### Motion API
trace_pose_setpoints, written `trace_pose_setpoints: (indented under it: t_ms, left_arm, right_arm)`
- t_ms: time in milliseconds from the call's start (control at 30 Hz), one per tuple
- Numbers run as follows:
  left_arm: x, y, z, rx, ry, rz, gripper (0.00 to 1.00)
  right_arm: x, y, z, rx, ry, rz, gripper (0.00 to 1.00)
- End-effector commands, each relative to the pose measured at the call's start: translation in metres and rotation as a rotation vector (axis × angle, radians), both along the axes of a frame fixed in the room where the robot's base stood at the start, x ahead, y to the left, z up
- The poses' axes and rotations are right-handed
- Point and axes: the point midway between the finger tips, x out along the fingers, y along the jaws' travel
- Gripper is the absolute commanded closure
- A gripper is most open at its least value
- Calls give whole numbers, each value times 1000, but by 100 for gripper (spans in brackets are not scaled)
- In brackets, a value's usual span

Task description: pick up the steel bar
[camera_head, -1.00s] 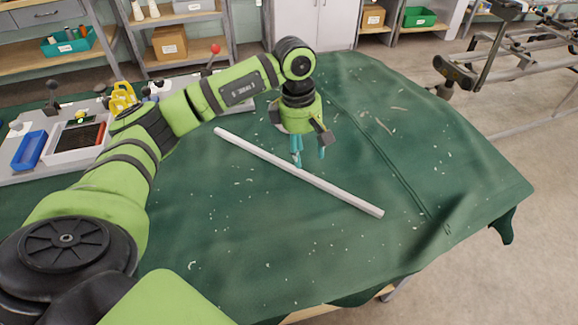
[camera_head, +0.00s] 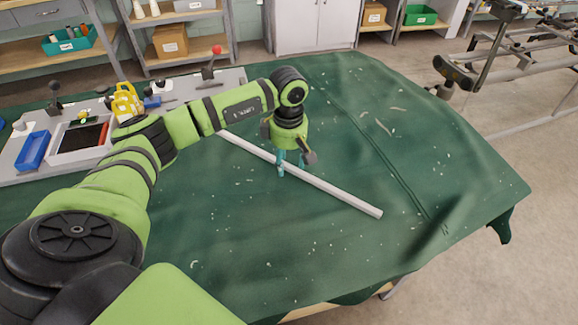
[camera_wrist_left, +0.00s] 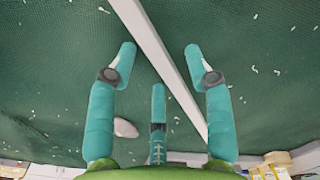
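The steel bar (camera_head: 340,194) is a long, straight, light grey bar lying slantwise on the green cloth. My left gripper (camera_head: 291,167) points down over the bar's middle stretch, with its teal fingers spread. In the left wrist view, the bar (camera_wrist_left: 160,50) runs slantwise through the gap between the two outer fingertips of the left gripper (camera_wrist_left: 160,55), apart from both tips. A third finger (camera_wrist_left: 158,120) shows beside the bar. The gripper is open and holds nothing. How far the fingertips are above the cloth is hard to tell. My right gripper is not in view.
The green cloth (camera_head: 250,240) covers the table, is dotted with white scraps, and is clear around the bar. A grey board with a blue tray (camera_head: 33,150) and a yellow object (camera_head: 127,101) is at the left. A metal frame (camera_head: 520,75) stands at the right.

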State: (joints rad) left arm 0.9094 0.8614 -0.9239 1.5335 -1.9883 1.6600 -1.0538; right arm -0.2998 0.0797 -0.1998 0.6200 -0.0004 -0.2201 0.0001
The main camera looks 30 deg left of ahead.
Motion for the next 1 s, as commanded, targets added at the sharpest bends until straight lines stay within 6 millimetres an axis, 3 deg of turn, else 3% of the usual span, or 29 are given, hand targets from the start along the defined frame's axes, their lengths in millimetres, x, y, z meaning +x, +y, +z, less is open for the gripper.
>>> trace_pose_setpoints:
  t_ms: [33, 100, 133, 667, 1000]
  left_arm:
    - [0, 0, 0, 0, 0, 0, 68]
    - [0, 0, 0, 0, 0, 0, 96]
    - [0, 0, 0, 0, 0, 0, 100]
    - [2, 0, 7, -1, -6, 1, 100]
    - [2, 0, 41, -2, -9, 2, 100]
  right_arm:
    - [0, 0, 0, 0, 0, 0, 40]
    - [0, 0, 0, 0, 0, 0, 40]
    - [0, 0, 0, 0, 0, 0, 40]
    - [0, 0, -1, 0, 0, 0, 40]
    - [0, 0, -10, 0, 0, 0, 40]
